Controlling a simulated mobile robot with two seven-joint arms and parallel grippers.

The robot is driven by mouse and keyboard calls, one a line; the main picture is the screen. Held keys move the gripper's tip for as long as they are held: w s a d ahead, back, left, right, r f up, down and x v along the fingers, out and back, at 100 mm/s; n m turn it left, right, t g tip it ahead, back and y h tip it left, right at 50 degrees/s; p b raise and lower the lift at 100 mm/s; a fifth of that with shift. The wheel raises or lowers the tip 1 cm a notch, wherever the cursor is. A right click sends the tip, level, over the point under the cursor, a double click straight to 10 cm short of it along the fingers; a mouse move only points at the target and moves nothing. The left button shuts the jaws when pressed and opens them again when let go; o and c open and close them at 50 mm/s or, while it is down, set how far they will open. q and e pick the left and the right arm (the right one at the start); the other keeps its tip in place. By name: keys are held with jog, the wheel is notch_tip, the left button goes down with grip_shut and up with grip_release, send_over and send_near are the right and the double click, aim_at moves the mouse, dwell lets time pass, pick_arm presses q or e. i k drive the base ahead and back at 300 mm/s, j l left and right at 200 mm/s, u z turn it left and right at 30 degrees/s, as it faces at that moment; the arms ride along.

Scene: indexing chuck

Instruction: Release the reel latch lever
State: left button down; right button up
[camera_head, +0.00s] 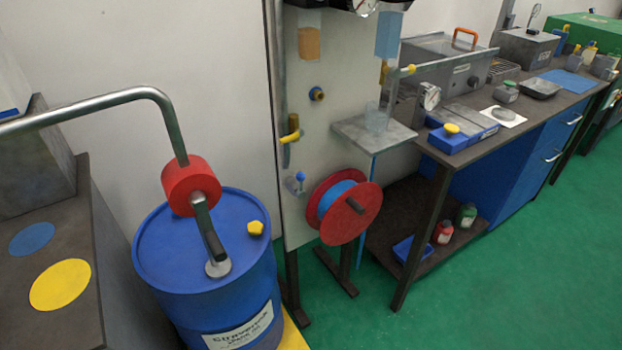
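A reel (364,213) with red flanges and a blue hub hangs low on the front of a pale upright panel. Just left of it, a small lever with a blue ball knob (300,176) sticks out from a grey bracket on the panel. I take this to be the reel latch lever; it is small, and its exact latch position cannot be made out. Nothing covers the knob. Neither of my grippers shows in the head view.
A blue drum (205,265) stands left of the panel, with a bent grey pipe (110,100) and red cylinder (190,184) over it. A small shelf (370,134) juts out above the reel. A workbench (470,150) stands to the right. Green floor (500,290) is clear in front.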

aim_at(301, 193)
jog(key=u, duration=1.1)
jog(key=l, duration=2)
jog(key=i+l, duration=0.15)
jog(key=l, duration=1.9)
